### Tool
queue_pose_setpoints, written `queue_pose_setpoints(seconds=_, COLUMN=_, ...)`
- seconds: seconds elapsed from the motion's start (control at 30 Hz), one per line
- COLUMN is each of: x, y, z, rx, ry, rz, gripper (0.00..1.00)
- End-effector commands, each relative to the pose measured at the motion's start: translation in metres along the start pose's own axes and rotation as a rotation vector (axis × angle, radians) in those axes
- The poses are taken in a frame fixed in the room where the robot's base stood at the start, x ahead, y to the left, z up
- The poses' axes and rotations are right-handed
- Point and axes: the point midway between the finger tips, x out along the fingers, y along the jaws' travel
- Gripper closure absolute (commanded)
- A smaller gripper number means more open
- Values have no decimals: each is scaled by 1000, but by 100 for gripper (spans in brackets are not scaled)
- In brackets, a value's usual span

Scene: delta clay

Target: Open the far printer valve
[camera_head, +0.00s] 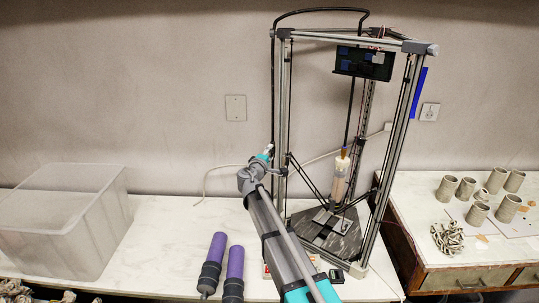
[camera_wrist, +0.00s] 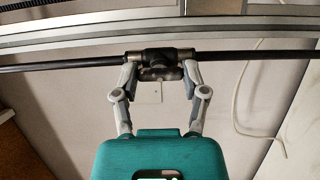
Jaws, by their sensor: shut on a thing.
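The printer (camera_head: 282,120) is a tall grey metal frame on the white table in the head view. A black tube (camera_wrist: 60,67) runs across the wrist view, with a dark valve (camera_wrist: 160,54) in line on it. My gripper (camera_wrist: 160,70) is shut on the valve, its grey fingers on either side of the valve's small grey handle (camera_wrist: 160,74). In the head view my gripper (camera_head: 267,152) is at the printer's left upright, and the valve there is too small and covered to make out. I cannot tell how far the handle is turned.
A clear plastic bin (camera_head: 60,215) stands at the left. Two purple and black cylinders (camera_head: 213,260) lie on the table beside my arm. Several clay cups (camera_head: 478,213) stand on the right table. A white cable (camera_wrist: 240,110) hangs on the wall behind the valve.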

Motion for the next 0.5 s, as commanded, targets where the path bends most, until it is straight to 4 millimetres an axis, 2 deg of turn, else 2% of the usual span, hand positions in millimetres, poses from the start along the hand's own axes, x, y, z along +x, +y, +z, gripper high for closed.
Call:
queue_pose_setpoints(seconds=0.47, x=0, y=0, z=-1, rx=-21, ry=1, rz=1, gripper=91)
queue_pose_setpoints(seconds=0.5, x=0, y=0, z=-1, rx=-21, ry=1, rz=1, gripper=38)
